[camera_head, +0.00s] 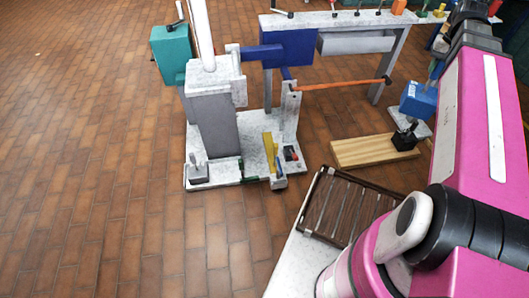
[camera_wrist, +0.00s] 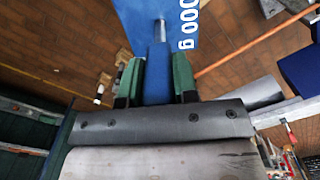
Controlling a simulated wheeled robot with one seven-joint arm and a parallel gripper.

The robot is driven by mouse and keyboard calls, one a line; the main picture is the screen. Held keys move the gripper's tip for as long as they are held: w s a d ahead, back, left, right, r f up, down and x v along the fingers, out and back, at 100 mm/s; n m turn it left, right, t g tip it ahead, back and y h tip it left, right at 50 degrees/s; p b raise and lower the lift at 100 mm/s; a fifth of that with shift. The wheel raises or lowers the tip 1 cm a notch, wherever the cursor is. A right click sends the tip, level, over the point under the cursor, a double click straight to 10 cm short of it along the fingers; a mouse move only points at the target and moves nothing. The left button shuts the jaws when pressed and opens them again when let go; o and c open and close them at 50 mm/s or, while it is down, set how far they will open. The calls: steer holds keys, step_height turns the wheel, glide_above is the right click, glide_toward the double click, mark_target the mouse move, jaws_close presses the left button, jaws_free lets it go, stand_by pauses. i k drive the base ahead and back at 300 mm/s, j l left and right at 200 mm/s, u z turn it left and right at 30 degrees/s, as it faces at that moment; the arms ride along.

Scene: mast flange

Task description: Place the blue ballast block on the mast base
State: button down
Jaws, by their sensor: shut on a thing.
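The blue ballast block (camera_head: 418,102) hangs at the right in the head view, white lettering on its face. My gripper (camera_wrist: 157,82) is shut on it. In the wrist view the green finger pads sit on either side of the block's narrow blue handle, and the wide part of the block (camera_wrist: 150,20) with "000 g" lies beyond. The mast is a white pole (camera_head: 201,35) on a grey column (camera_head: 214,122). A pale speckled base plate (camera_head: 226,172) lies under the column on the floor. The block is well to the right of this plate, apart from it.
A wooden board (camera_head: 360,151) lies below and left of the block, with a black clamp-like piece (camera_head: 405,138) at its right end. An orange bar (camera_head: 340,85) spans beside the mast. A brown slatted rack (camera_head: 345,207) is in front. Brick floor at left is clear.

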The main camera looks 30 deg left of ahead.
mark_target(229, 171)
steer(key=k+u, duration=0.3)
steer(key=k+j+u, duration=0.15)
steer(key=u, duration=1.1)
